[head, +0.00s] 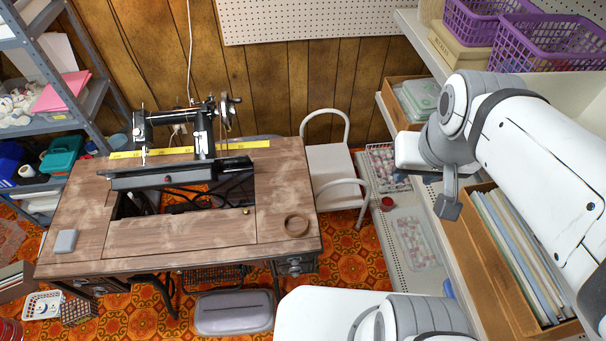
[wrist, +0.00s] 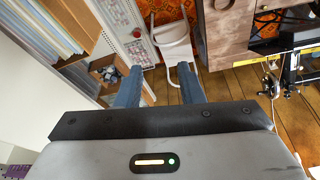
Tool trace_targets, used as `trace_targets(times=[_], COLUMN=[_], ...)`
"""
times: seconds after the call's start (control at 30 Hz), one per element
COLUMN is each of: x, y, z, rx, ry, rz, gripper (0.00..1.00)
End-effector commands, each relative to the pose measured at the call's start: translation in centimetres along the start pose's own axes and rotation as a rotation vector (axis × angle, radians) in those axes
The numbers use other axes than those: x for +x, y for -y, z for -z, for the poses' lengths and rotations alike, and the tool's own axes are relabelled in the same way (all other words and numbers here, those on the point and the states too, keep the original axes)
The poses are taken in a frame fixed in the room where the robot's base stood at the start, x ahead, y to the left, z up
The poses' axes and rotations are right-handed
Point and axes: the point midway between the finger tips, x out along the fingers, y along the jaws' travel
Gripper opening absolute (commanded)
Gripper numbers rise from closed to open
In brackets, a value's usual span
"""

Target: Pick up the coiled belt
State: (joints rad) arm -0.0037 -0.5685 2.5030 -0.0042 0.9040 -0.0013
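The coiled belt (head: 297,225) is a brown ring lying flat on the right front part of the wooden sewing table (head: 180,238). In the wrist view, part of what looks like the coil (wrist: 222,4) shows at the top edge, on the table. My gripper (head: 447,208) is up at the right, over the shelf side and well away from the belt. In the wrist view my gripper (wrist: 160,68) has its two fingers apart with nothing between them.
A grey box (head: 66,241) lies at the table's left. A white step chair (head: 333,175) stands right of the table. The shelf at right holds a box of files (head: 520,265). The tabletop around the belt is clear.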

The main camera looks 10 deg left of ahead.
Motion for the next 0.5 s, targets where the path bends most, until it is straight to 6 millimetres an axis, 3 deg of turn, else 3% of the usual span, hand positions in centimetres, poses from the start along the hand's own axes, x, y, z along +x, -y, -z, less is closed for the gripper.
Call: trace_targets(times=[0.13, 0.27, 0.5], x=[1.2, 4.1, 12.5], y=[0.7, 4.1, 10.3], z=[0.8, 2.5, 5.2], rx=[-0.008, -0.02, -0.054], ry=[0.019, 0.056, 0.145], rz=[0.008, 0.022, 0.047], gripper=[0.35, 0.35, 0.35])
